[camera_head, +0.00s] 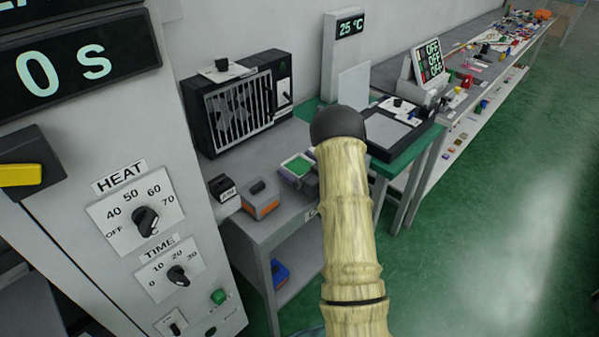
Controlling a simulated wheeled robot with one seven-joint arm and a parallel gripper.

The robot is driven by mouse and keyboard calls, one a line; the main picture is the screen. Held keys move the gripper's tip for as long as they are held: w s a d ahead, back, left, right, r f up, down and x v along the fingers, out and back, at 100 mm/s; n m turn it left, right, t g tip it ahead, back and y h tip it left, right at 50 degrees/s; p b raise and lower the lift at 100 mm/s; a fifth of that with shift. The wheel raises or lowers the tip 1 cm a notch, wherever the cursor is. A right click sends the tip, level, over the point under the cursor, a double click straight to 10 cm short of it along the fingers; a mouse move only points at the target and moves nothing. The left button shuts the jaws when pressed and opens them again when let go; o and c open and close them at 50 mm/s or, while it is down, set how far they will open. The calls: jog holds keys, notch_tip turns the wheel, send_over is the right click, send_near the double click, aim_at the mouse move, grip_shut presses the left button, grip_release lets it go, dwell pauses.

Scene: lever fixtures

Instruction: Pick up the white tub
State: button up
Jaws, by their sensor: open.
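I cannot make out a clear white tub in the head view. A small pale container with a green top or green contents (297,165) sits on the grey table (289,216), partly covered by my arm. I cannot tell whether it is the tub. My pale, segmented arm rises through the middle of the picture, with a dark rounded end at the top. It hides part of the table and whatever lies behind it. My gripper's fingers do not show.
A control panel (160,235) with knobs fills the left. A black heater-like box (238,103), an orange-and-grey box (261,200) and a small black block (222,187) stand on the table. A cluttered long bench (480,110) runs back right. Green floor (500,230) at right is clear.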

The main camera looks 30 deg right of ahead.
dwell(0.4)
jog(key=c, duration=1.1)
jog(key=b+v, duration=0.2)
jog(key=v, duration=1.6)
jog(key=shift+r+b, duration=0.15)
jog(key=shift+b, duration=0.25)
